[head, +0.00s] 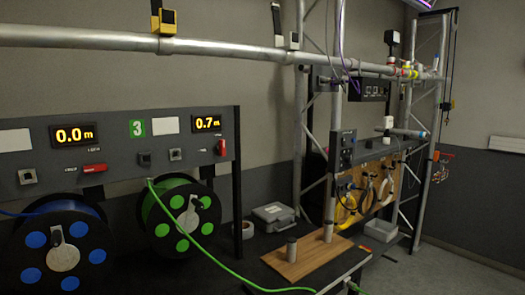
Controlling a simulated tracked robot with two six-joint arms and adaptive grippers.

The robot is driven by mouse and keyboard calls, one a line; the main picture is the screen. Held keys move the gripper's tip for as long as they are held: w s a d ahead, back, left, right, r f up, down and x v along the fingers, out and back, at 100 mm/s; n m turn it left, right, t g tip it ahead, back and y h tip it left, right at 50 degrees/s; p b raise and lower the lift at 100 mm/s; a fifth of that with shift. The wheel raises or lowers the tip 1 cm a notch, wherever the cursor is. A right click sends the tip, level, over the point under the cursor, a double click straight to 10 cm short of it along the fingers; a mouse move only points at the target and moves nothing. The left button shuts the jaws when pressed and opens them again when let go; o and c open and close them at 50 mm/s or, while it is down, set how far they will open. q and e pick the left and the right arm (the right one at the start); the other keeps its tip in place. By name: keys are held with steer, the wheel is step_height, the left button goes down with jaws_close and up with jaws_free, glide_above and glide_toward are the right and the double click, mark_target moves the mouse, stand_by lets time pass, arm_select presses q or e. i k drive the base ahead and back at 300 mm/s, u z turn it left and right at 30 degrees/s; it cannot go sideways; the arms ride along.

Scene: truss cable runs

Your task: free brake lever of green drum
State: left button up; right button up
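The green drum (161,230) stands at the lower left, a black reel with green discs and green cable. A small red lever (221,147) stands upright on the panel above it, beneath the 0.7 m display (207,124). A small dark handle (193,203) shows at the drum's pale hub. I cannot tell for certain which of these is the brake lever. Green cable (240,278) runs from the top of the drum down and right past the wooden board. Neither of my grippers shows in the head view.
The blue drum (34,241) stands left, with a red lever (93,168) lying sideways above it. A wooden board (305,258) with two grey cylinders is right of the green drum. A truss (335,120) and overhead pipe (230,48) frame the area. A grey case (272,216) sits behind.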

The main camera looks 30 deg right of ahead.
mark_target(221, 147)
steer(key=z, duration=0.5)
steer(key=i, duration=0.3)
steer(key=z, duration=0.7)
steer(key=k, duration=0.65)
steer(key=z, duration=0.15)
steer(key=i, duration=1.05)
steer(key=u, duration=0.05)
